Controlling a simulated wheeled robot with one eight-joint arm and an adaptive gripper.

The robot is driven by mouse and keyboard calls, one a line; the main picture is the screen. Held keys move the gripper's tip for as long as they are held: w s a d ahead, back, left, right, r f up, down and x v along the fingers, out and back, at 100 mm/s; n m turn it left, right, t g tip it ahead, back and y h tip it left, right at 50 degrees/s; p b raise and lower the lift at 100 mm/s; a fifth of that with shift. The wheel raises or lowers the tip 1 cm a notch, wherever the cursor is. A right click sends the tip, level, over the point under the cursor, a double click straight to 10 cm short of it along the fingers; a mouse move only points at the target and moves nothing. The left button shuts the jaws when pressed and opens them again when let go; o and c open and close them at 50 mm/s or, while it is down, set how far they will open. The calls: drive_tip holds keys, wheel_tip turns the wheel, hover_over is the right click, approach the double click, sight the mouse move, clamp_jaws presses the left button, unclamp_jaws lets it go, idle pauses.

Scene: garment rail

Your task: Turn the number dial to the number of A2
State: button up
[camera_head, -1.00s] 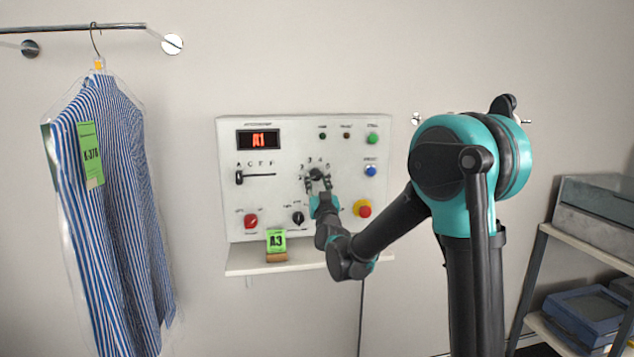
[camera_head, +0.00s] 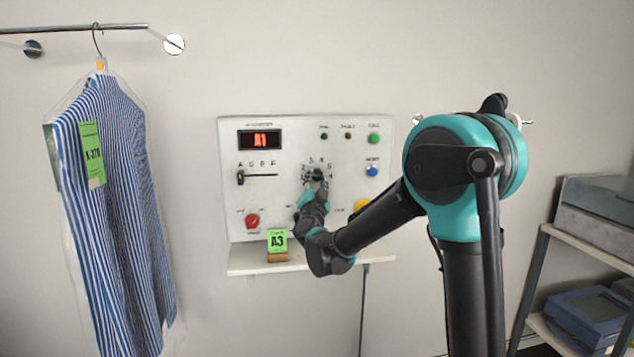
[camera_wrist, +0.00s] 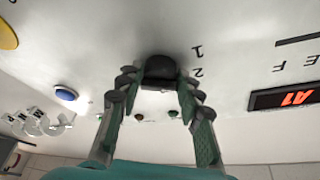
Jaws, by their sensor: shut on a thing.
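The white control panel (camera_head: 290,222) is on the wall. Which number the dial points to is hidden. A green tag (camera_head: 278,241) on the shelf reads A3.
The letter slider (camera_head: 240,178) and red knob (camera_head: 252,220) are left of my gripper. Green (camera_head: 374,138) and blue (camera_head: 372,170) buttons are to the right. A yellow-based button (camera_head: 361,205) is partly behind my arm. A striped shirt (camera_head: 120,200) hangs left.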

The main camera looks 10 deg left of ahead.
drive_tip(key=shift+m+h, duration=0.4)
drive_tip(key=shift+m, duration=0.3)
drive_tip(key=o, duration=1.1)
drive_tip(key=shift+o, duration=0.2)
drive_tip(key=v, duration=1.2)
drive_tip(key=shift+r, duration=0.15)
